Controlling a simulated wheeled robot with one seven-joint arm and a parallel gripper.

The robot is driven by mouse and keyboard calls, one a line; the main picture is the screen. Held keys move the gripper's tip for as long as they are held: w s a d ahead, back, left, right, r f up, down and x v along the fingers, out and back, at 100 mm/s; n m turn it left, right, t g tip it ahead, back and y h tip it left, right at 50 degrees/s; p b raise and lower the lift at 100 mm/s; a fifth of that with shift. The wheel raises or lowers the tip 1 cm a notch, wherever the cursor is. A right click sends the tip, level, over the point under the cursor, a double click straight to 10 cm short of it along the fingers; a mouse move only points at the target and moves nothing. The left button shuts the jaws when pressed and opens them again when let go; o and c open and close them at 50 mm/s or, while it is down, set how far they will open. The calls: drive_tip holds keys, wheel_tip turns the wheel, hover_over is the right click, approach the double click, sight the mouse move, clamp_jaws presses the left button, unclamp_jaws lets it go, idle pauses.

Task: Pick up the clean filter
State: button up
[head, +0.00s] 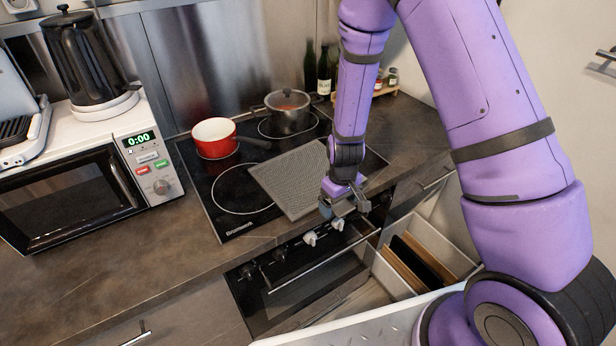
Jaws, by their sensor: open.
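The clean filter (290,180) looks like a flat grey mesh panel. It lies tilted across the dark cooktop (232,216), with its right edge close to my gripper. My gripper (347,211) points down at the front right of the filter, near the counter's front edge. Its jaws are open. I cannot tell whether a jaw touches the filter, since the gripper covers that edge.
A red pot (215,138) and a steel pot (289,112) stand behind the filter. A microwave (80,190) is at left. Below the counter are the oven (300,280) with knobs and an open drawer (440,244) holding boards. Bottles stand at the back.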

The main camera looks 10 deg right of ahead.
drive_tip(key=c, duration=1.1)
drive_tip(key=shift+r, duration=0.1)
